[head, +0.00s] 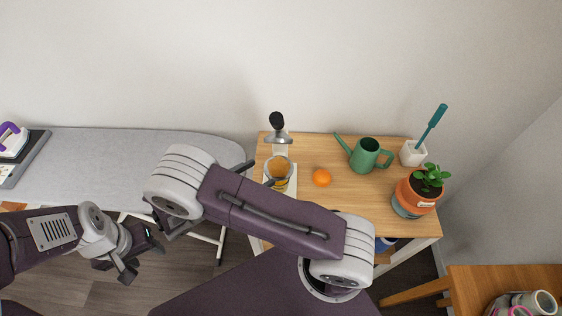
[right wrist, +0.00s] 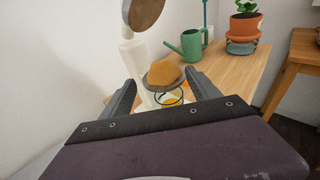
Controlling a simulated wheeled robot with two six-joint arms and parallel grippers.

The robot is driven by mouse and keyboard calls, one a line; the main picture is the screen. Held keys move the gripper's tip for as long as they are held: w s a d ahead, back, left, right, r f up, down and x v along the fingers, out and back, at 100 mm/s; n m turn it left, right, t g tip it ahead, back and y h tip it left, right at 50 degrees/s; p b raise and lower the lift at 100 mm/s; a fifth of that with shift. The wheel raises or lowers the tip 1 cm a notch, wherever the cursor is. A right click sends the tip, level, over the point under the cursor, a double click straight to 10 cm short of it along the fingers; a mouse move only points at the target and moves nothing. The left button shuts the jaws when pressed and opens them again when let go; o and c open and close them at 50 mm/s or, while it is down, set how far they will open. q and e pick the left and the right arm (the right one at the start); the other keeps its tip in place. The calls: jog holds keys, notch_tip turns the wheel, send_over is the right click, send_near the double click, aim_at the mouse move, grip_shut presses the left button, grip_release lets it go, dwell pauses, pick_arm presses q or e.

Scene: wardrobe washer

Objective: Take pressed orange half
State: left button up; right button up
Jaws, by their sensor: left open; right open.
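The pressed orange half (head: 281,168) sits on the juicer (head: 278,138), on the wooden table. In the right wrist view the orange half (right wrist: 164,73) lies cut side down on the juicer's grey strainer, below the raised round press. My right gripper (head: 259,175) is open at the juicer, partly hidden by my own arm. In the right wrist view its fingers (right wrist: 161,84) point toward the juicer, with the orange half in the gap between their tips; contact is not visible. My left gripper (head: 146,260) is open and empty at the lower left, away from the table.
A whole orange (head: 321,178) lies right of the juicer. A green watering can (head: 368,156), a white pot with a brush (head: 413,153) and a potted plant (head: 418,192) stand further right. A grey ironing board (head: 100,160) is at left. Another wooden table (head: 480,278) is at lower right.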

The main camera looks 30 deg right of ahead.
aim_at(272, 168)
jog(key=shift+w+d+p, duration=0.15)
jog(key=shift+d+p, duration=0.3)
jog(key=x, duration=0.2)
jog(key=p+x, duration=0.1)
jog(key=x, duration=0.1)
jog(key=p+x, duration=0.1)
jog(key=x, duration=0.2)
jog(key=shift+s, duration=0.3)
pick_arm(q)
jog(key=r, duration=0.3)
jog(key=shift+a+r, duration=0.15)
jog(key=shift+a, duration=0.15)
pick_arm(e)
jog(key=shift+w+d+f, duration=0.15)
jog(key=shift+d+f, duration=0.05)
jog(key=shift+d, duration=0.05)
